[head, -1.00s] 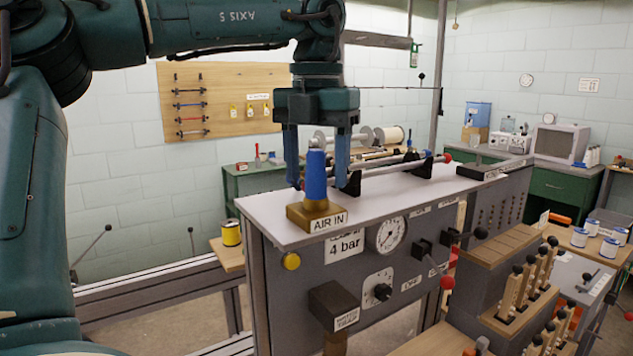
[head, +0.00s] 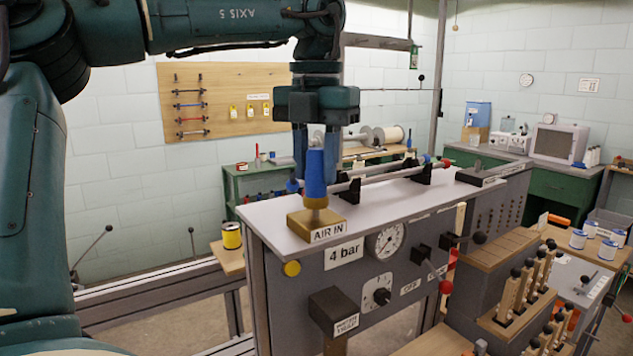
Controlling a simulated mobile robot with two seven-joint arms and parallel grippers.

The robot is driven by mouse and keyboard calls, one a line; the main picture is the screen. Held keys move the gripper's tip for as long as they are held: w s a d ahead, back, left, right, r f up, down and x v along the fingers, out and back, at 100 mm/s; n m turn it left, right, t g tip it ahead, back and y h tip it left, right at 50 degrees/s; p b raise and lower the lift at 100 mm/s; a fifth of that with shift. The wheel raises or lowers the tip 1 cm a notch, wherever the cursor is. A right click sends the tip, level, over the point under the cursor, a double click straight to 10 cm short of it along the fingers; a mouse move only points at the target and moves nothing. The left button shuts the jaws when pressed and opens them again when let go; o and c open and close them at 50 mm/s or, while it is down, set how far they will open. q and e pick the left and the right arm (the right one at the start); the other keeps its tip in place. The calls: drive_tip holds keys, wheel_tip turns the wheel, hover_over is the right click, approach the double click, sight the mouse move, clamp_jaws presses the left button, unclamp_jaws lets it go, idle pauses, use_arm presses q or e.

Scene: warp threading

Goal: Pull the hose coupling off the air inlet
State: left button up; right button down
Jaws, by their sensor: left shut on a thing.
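The blue hose coupling (head: 316,176) stands upright above the brass air inlet block (head: 298,226), labelled AIR IN, at the near left corner of the grey cabinet top. A short brass stub (head: 316,215) shows between the coupling's flared lower rim and the block; I cannot tell whether the coupling still sits around its upper end. My left gripper (head: 316,160) comes down from above and is shut on the coupling, with a finger at each side. My right gripper is not in view.
The cabinet front carries a pressure gauge (head: 390,241), a 4 bar label and a dial (head: 377,295). A rod on black stands (head: 422,172) lies behind the coupling. A yellow spool (head: 232,235) stands to the left. Wooden levers (head: 510,297) stand at right.

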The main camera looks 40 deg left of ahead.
use_arm(q)
drive_tip(key=shift+r+p, duration=0.65)
drive_tip(key=shift+r, duration=1.5)
